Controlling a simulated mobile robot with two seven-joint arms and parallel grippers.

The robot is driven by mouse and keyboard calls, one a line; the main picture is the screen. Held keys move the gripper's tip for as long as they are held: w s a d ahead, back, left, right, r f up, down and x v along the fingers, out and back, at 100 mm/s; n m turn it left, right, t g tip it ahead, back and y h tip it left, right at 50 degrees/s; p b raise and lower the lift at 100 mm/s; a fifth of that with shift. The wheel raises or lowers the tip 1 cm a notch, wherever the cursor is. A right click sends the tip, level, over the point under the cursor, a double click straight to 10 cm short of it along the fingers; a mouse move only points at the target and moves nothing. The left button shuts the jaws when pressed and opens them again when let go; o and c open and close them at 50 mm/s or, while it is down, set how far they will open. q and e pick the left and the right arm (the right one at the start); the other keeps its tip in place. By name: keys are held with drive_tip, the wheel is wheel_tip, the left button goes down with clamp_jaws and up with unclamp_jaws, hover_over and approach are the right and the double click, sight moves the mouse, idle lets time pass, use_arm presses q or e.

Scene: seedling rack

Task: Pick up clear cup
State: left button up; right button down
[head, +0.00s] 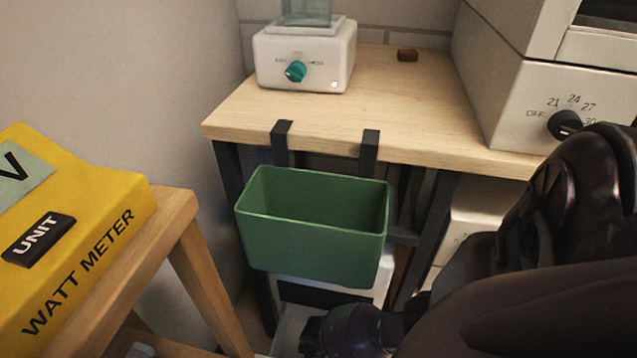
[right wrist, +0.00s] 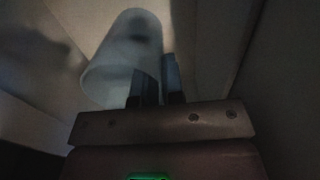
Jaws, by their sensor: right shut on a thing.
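The clear cup (right wrist: 120,60) shows in the right wrist view as a pale, see-through cylinder, tilted, above the gripper body. My right gripper (right wrist: 154,84) is shut on the cup's wall near its lower right side, one finger seen through or against the cup and the other beside it. The picture is dim, so the exact grip is hard to see. In the head view the cup and the right gripper's fingers do not show; my dark arm fills the lower right. My left gripper is not in view.
A green bin (head: 310,235) hangs from the wooden table (head: 400,95). A white device with a teal knob (head: 303,55) and a beige machine (head: 530,95) stand on it. A yellow watt meter (head: 75,235) lies on a lower-left table. The tabletop's middle is clear.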

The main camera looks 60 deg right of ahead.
drive_tip(key=shift+w+r, duration=0.25)
drive_tip(key=shift+r, duration=0.45)
use_arm(q)
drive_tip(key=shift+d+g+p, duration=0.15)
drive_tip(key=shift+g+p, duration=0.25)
drive_tip(key=shift+p, duration=0.35)
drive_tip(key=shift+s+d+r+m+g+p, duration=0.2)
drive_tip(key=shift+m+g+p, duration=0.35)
drive_tip(key=shift+p, duration=1.05)
use_arm(e)
wheel_tip(320, 180, up, 7)
drive_tip(key=shift+s, duration=0.2)
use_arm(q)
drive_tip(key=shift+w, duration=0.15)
